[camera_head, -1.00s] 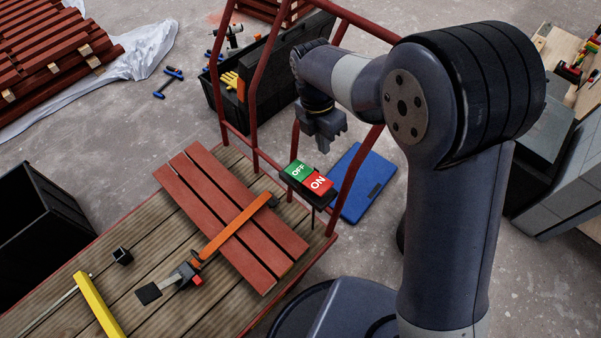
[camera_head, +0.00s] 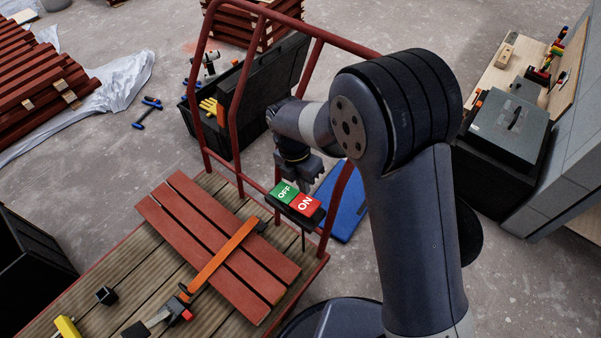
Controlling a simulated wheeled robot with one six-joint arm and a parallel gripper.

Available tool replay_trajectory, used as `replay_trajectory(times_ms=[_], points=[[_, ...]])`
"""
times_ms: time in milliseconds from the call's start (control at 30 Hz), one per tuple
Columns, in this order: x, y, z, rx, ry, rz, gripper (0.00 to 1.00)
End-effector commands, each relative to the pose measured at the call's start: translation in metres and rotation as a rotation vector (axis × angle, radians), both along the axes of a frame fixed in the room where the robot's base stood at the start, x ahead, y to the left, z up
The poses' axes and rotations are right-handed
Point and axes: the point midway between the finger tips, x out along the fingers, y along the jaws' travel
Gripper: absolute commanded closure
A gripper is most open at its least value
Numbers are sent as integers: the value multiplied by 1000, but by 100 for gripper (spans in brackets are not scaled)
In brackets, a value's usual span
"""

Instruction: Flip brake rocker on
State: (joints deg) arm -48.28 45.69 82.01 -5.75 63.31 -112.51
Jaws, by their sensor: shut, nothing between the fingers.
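The brake rocker sits in a black housing on the red rail of the cart. Its green OFF half (camera_head: 283,192) is on the left and its red ON half (camera_head: 305,204) on the right. I cannot tell which half is pressed in. My gripper (camera_head: 299,178) is shut and empty, pointing down just above and behind the rocker in the picture. The fingertips are partly hidden behind the rocker, and I cannot tell whether they touch it.
The cart's wooden deck (camera_head: 220,310) carries red battens (camera_head: 190,232) under an orange clamp (camera_head: 222,255). The red tube rail (camera_head: 232,120) rises close to my arm. A blue lid (camera_head: 343,205) lies on the floor behind. An open black toolbox (camera_head: 262,85) stands beyond.

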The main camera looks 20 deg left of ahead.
Motion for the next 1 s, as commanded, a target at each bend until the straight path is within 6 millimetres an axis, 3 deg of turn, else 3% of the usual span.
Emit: replay_trajectory(times_ms=[100, 300, 1000], points=[[-2, -5, -26, -3, 2, 0, 100], [-3, -11, -53, 0, 0, 0, 100], [-5, -16, -66, 62, -16, -1, 100]])
